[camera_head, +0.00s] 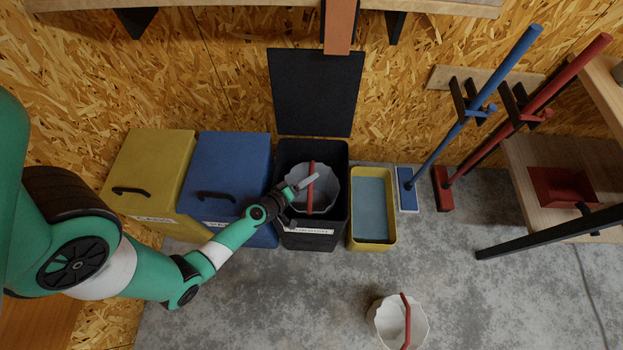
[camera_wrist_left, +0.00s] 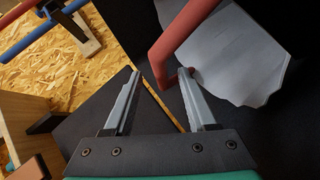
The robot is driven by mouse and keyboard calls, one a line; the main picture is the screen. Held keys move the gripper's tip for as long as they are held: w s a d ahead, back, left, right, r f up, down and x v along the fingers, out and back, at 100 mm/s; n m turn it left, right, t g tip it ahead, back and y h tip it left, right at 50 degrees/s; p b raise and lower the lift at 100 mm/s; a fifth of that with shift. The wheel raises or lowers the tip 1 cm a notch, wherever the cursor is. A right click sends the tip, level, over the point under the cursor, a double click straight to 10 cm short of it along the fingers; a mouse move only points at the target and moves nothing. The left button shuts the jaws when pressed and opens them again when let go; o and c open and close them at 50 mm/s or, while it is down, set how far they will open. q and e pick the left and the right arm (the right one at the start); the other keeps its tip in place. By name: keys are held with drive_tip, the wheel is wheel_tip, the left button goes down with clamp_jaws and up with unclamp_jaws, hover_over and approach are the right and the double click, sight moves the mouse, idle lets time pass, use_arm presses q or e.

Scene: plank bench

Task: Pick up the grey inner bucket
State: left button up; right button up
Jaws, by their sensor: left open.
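The grey inner bucket (camera_head: 324,184) sits inside the open black bin (camera_head: 340,226), with its red handle (camera_head: 310,187) raised across it. My left gripper (camera_head: 302,198) is at the bucket's left side, open and beside the handle. In the left wrist view, the red handle (camera_wrist_left: 172,52) comes down between and just beyond the two open fingertips (camera_wrist_left: 160,78). The grey bucket (camera_wrist_left: 235,50) shows behind the right finger. I cannot tell whether a finger touches the handle. My right gripper is not in view.
The bin's black lid (camera_head: 316,92) stands open against the wall. Closed blue (camera_head: 230,165) and yellow (camera_head: 150,165) bins stand left; a yellow tub (camera_head: 372,240) stands right. A white bucket (camera_head: 388,322) is on the floor. Blue (camera_head: 470,110) and red (camera_head: 545,95) brooms hang at right.

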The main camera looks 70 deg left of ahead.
use_arm(q)
drive_tip(key=shift+s+d, duration=0.1)
drive_tip(key=shift+s, duration=0.05)
drive_tip(key=shift+c, duration=0.4)
clamp_jaws()
idle(0.8)
